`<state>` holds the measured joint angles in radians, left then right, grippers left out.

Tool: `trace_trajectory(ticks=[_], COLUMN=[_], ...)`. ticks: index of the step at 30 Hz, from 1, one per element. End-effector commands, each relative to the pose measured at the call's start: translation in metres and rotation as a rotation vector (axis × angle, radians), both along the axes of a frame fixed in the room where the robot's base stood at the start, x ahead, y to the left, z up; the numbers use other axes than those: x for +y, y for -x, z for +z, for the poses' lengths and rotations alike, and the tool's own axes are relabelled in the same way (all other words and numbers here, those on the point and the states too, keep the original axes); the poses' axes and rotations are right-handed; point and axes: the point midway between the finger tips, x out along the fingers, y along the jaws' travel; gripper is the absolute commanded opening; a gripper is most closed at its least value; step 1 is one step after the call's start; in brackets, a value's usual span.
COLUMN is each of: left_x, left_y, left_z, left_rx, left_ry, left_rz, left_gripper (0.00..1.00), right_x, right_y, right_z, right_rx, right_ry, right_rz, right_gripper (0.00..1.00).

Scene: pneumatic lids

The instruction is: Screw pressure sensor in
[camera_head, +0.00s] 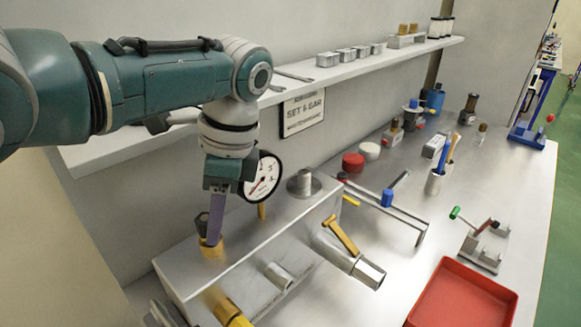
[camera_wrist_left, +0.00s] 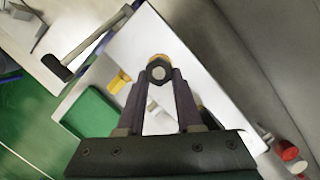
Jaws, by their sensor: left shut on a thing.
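The pressure sensor appears to be the small brass-coloured piece (camera_head: 211,248) between my left fingertips at the left end of the grey block's top. My left gripper (camera_head: 211,238) points down with its purple fingers closed on it. In the left wrist view the fingers (camera_wrist_left: 158,84) close on either side of this piece, which shows a yellow rim and round grey end (camera_wrist_left: 158,72). It looks upright at the block's top; I cannot tell how deep it sits. The grey block (camera_head: 245,243) carries a pressure gauge (camera_head: 262,179) and a round metal fitting (camera_head: 304,184). My right gripper is not in view.
A yellow-handled valve (camera_head: 341,236) sticks out from the block's front. A red tray (camera_head: 463,300) lies at the front right. A wall shelf (camera_head: 350,68) with small metal parts runs behind my arm. Bench tools and caps stand right of the block.

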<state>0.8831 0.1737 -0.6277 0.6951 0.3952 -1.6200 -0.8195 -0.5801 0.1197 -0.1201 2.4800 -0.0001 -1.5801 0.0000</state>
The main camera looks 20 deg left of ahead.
Motion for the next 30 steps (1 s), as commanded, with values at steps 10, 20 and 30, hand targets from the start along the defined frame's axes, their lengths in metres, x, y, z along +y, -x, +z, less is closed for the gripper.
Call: trace_trajectory(ticks=[10, 20, 30], left_x=[0.0, 0.0, 0.001], left_y=[0.0, 0.002, 0.005], left_z=[0.0, 0.003, 0.002], left_rx=[0.0, 0.001, 0.002], left_ry=[-0.001, -0.002, -0.003], left_rz=[0.0, -0.118, -0.296], left_gripper=[0.0, 0.0, 0.0], right_x=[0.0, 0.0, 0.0], right_y=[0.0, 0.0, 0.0], right_z=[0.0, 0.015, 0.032], right_rx=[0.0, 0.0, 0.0], right_ry=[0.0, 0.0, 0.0], right_rz=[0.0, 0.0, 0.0], right_gripper=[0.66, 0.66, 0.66])
